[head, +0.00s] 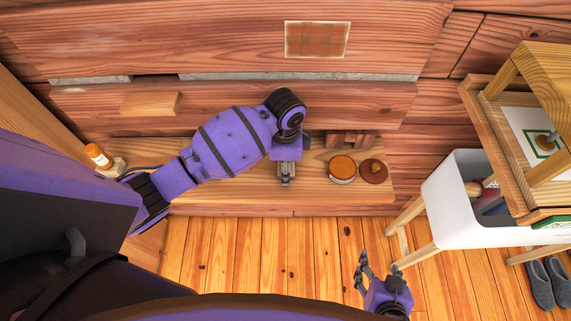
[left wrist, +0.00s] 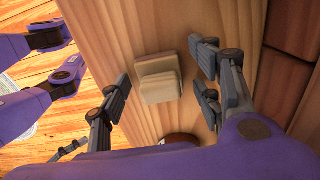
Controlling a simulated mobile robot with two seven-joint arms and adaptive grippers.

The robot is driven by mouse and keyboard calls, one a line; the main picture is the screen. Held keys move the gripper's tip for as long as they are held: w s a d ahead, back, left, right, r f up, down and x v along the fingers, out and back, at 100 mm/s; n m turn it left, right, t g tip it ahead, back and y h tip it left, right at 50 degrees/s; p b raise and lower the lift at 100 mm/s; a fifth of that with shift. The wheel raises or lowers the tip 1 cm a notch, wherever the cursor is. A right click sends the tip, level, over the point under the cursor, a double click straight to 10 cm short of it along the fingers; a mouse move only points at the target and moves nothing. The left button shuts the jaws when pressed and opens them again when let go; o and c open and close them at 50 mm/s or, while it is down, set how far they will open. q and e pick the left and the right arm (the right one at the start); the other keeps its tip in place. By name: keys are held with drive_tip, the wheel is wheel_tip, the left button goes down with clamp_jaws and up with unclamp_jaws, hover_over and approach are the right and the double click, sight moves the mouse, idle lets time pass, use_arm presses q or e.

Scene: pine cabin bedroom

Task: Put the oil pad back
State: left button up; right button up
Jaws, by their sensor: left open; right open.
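A small beige block (left wrist: 159,82), which may be the oil pad, lies on a wooden surface in the left wrist view. My left gripper (head: 286,180) is low over the bench in the head view. Its open fingers stand on either side of the block in the left wrist view (left wrist: 163,88), with gaps visible and nothing held. In the head view the block is hidden or cannot be made out under the gripper. My right gripper (head: 369,274) is open and empty over the floor at the lower right. I cannot confirm which object is the oil pad.
On the low bench (head: 230,203), right of my left gripper, stand a round tin with an orange-brown top (head: 342,168) and a brown round lid (head: 373,172). An orange bottle (head: 98,156) stands at the left. A white bin (head: 450,205) and wooden stand are right.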

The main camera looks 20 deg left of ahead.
use_arm(q)
drive_tip(key=shift+r, duration=0.1)
wheel_tip(320, 180, up, 12)
idle(0.5)
